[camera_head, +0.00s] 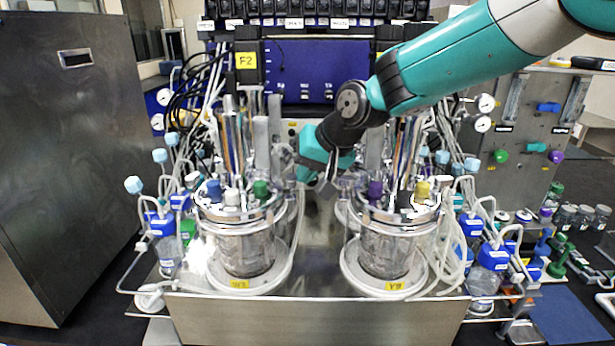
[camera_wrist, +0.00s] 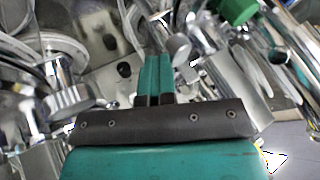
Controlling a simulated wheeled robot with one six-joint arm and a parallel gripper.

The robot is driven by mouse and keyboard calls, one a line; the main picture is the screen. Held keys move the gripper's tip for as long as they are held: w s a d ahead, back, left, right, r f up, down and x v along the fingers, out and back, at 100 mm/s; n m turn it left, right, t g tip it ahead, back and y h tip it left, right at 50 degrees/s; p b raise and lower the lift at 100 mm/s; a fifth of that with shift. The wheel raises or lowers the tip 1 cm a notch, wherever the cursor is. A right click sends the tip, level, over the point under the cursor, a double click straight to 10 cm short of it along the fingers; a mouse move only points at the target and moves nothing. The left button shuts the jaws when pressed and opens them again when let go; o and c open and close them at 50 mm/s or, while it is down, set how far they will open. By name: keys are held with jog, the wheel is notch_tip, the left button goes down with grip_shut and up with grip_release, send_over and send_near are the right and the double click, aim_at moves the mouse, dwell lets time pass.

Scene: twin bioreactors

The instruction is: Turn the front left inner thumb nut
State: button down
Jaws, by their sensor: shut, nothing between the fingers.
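The front left vessel (camera_head: 246,250) is glass with a metal lid, carrying blue, white and green caps. My gripper (camera_head: 292,172) comes in from the upper right, above and to the right of this lid. In the wrist view my gripper's teal fingers (camera_wrist: 156,62) are pressed together with nothing between them. A round metal knob (camera_wrist: 180,49) shows just right of the fingertips, apparently apart from them; I cannot tell whether it is the inner thumb nut. The green cap (camera_wrist: 236,10) lies farther right. In the head view the thumb nuts are too small to make out.
The front right vessel (camera_head: 385,250) with purple and yellow caps stands to the right. Bundled tubes and probes rise above both lids. Blue-capped bottles (camera_head: 490,265) crowd the sides. A dark steel cabinet (camera_head: 75,150) stands at left. A bare metal strip (camera_head: 315,260) separates the vessels.

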jog(key=shift+w+a+r, duration=0.1)
jog(key=shift+a+r, duration=0.05)
jog(key=shift+a, duration=0.05)
jog(key=shift+w+d, duration=0.45)
jog(key=shift+w, duration=0.1)
jog(key=shift+d, duration=0.1)
jog(key=shift+s, duration=0.15)
